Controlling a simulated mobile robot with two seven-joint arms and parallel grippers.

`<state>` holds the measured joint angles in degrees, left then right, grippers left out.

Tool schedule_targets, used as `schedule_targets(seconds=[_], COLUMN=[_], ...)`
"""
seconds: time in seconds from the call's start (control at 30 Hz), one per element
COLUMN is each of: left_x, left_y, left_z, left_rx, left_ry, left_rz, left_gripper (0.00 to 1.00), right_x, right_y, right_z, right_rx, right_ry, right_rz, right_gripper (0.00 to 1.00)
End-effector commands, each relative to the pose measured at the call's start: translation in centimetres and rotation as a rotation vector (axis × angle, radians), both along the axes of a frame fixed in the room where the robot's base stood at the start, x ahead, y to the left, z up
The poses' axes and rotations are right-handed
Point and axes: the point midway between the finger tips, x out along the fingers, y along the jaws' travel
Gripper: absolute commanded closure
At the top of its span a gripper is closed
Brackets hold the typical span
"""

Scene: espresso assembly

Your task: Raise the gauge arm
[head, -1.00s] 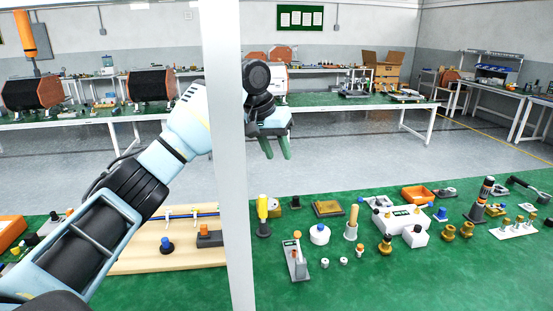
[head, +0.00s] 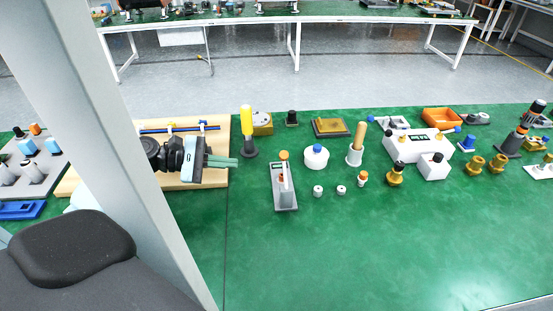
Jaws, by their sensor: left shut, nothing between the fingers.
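A small stand with a grey base, a pale upright and an orange-yellow knob on top (head: 283,184) is on the green bench near the middle. It looks like the gauge, but its arm is too small to make out clearly. My left gripper (head: 232,162) is over the right end of the wooden board, left of the stand. Its green fingers are closed together, empty, and point right toward the stand with a gap between. My right gripper is not in view.
A yellow-handled tool (head: 248,125) stands upright just beyond my left fingers. A white jar with a blue knob (head: 316,157) and two small white pieces are right of the stand. A pale post (head: 105,130) hides part of my left arm. The front bench is clear.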

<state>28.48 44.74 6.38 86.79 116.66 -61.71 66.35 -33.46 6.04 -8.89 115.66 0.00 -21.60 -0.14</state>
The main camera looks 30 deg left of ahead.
Motion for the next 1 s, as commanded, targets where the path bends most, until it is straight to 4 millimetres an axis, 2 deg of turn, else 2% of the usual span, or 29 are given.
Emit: schedule_targets(seconds=[0.03, 0.2, 0.47, 0.67, 1.0], left_x=[-0.7, -1.4, -1.2, 0.3, 4.6], left_y=[0.9, 2.6, 2.6, 0.9, -3.7], left_z=[-0.9, -0.9, -0.7, -1.0, -2.0], left_rx=[-0.033, -0.106, -0.114, -0.114, -0.114], left_ry=[0.026, 0.056, 0.057, 0.054, 0.055], left_rz=[0.037, 0.109, 0.116, 0.114, 0.114], left_gripper=[1.0, 1.0, 1.0, 1.0, 1.0], right_x=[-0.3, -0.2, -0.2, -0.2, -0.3], right_y=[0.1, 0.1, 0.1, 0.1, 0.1], right_z=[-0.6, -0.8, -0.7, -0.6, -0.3], right_rx=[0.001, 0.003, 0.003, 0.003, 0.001], right_ry=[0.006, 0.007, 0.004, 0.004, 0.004], right_rz=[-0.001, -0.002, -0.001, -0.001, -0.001], right_gripper=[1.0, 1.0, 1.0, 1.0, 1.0])
